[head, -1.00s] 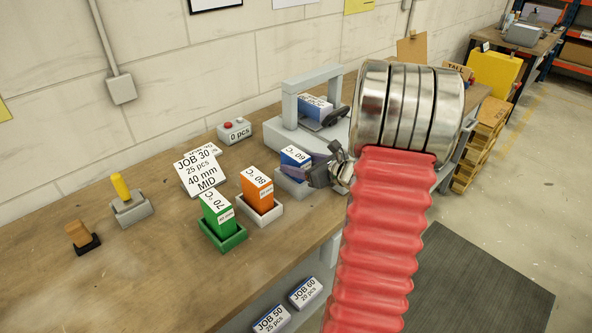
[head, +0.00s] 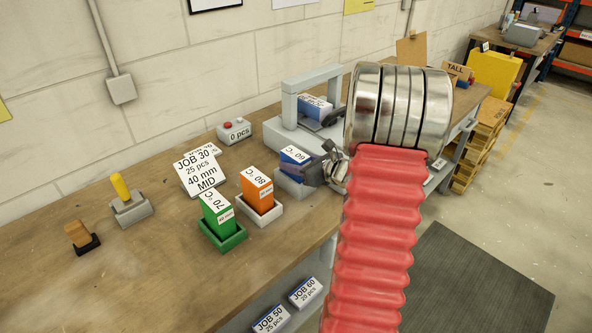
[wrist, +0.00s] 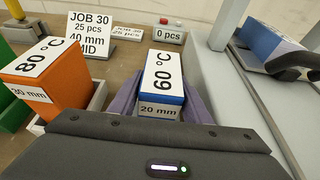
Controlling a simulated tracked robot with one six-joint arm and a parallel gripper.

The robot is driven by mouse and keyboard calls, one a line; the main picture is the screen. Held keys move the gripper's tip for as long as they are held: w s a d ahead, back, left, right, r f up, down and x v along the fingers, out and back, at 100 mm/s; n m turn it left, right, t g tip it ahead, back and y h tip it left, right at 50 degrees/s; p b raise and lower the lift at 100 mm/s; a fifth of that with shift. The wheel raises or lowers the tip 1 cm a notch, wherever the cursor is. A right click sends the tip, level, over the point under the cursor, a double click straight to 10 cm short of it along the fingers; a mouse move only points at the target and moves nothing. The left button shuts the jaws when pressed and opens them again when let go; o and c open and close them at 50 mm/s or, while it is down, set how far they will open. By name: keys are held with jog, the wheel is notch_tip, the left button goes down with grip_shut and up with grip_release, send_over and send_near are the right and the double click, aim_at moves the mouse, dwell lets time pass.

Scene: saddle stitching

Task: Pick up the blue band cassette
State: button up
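The blue band cassette (wrist: 160,85), with a white top marked 60 °C and a 20 mm label, stands upright in a grey holder. It also shows in the head view (head: 294,156), partly hidden by my gripper. My gripper (wrist: 160,108) has its purple fingers on either side of the cassette, at its near end. The fingers look spread, and I cannot tell whether either touches it. My gripper (head: 304,172) in the head view reaches in from the right, low beside the cassette.
The orange 80 °C cassette (head: 257,187) stands close on the left, with the green 70 °C cassette (head: 217,213) beyond it. A grey machine (head: 283,135) holding another blue block stands behind. A JOB 30 card (head: 200,174) and a counter box (head: 234,131) are on the bench.

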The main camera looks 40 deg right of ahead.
jog(key=c, duration=0.9)
jog(key=shift+r, duration=0.15)
notch_tip(320, 180, up, 10)
jog(key=shift+f, duration=0.1)
dwell(0.6)
